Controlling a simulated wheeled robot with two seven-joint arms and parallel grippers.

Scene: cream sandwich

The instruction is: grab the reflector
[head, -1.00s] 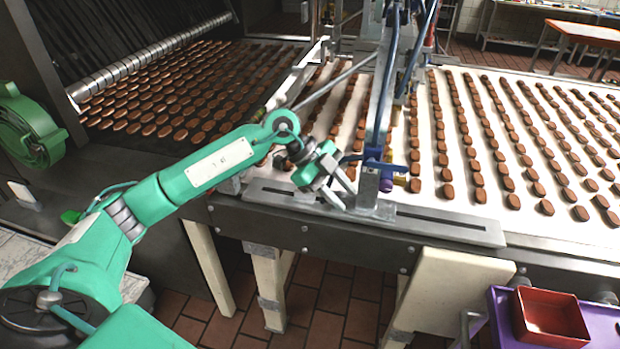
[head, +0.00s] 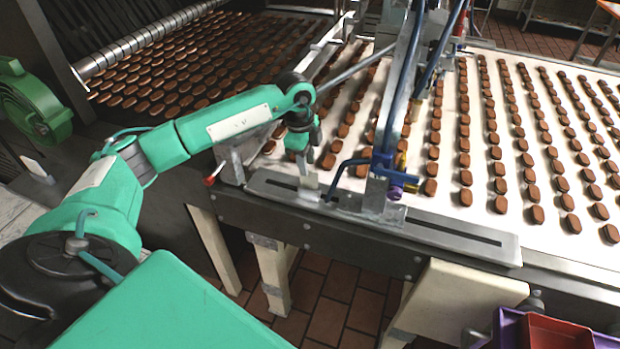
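My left gripper (head: 305,165) hangs from the green arm and points down, just above the near edge of the conveyor. Its fingers are small and partly overlapping, so I cannot tell whether they are open or shut. Just below and behind them is a small grey upright plate (head: 309,187) on the slotted metal rail (head: 430,226). I cannot tell whether they touch. I cannot pick out a reflector with certainty; it may be small or hidden by the gripper. My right gripper is not in view.
A blue-and-grey frame (head: 398,110) with a curved blue pipe (head: 345,172) rises right of the gripper. Rows of brown biscuits lie on the white belt (head: 450,200). A red-tipped lever (head: 210,180) stands left. A red tray (head: 560,333) is at lower right.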

